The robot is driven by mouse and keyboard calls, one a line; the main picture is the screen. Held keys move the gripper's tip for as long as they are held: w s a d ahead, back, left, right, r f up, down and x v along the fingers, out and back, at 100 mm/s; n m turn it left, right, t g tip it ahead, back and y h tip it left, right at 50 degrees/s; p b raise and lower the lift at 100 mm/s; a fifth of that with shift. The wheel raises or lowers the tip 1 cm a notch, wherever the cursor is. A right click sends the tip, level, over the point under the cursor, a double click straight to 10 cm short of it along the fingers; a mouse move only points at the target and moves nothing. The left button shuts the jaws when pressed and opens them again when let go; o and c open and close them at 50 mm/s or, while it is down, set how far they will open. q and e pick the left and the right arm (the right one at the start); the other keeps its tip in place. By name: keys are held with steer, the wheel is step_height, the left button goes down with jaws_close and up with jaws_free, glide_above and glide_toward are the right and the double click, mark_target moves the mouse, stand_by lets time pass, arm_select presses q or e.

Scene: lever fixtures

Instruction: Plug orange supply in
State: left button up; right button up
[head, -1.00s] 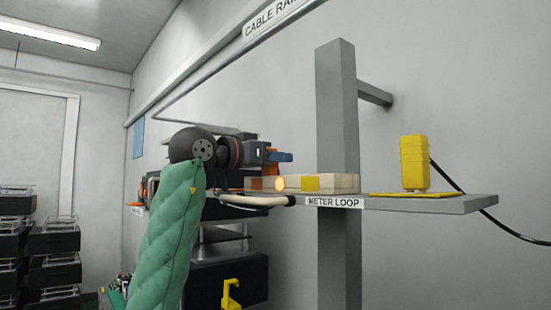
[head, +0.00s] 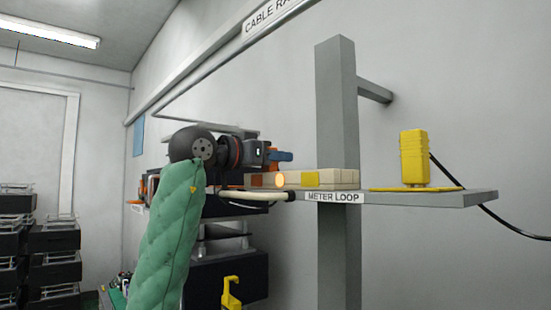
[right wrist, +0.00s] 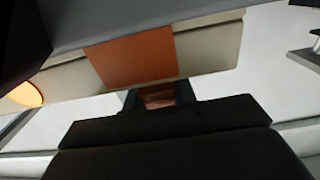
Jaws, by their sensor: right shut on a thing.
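My right gripper (head: 278,157) is in front of the left part of a shelf, at the end of an arm with a green padded sleeve. A small orange thing shows at its fingers, beside a blue part; its shape is mostly hidden. In the right wrist view, the gripper (right wrist: 157,100) is shut on a dull orange piece. Just beyond it is a long cream block (head: 340,178) with an orange band (right wrist: 132,58) and a yellow band. I cannot tell whether the held piece touches the block. A round orange lamp (head: 280,181) sits at the block's front. My left gripper is not in view.
A yellow plug-like block (head: 414,158) stands on a yellow pad at the shelf's right, with a black cable behind. A grey post (head: 337,110) rises through the shelf (head: 435,201), labelled METER LOOP. A pale cable (head: 255,196) runs below the gripper. A yellow hook (head: 231,292) hangs lower.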

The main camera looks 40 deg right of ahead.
steer(key=shift+f, duration=0.15)
steer(key=o, duration=0.8)
steer(key=shift+o, duration=1.3)
steer(key=a+b, duration=0.1)
steer(key=a, duration=0.1)
steer(key=a+b, duration=0.1)
steer(key=a, duration=0.1)
steer(key=a+b, duration=0.1)
steer(key=a, duration=0.2)
steer(key=shift+s+f+b, duration=0.1)
steer(key=shift+s+b, duration=0.15)
steer(key=shift+b, duration=0.1)
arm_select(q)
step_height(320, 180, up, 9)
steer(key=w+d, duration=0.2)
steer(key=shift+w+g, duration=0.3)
arm_select(e)
steer(key=shift+a, duration=0.4)
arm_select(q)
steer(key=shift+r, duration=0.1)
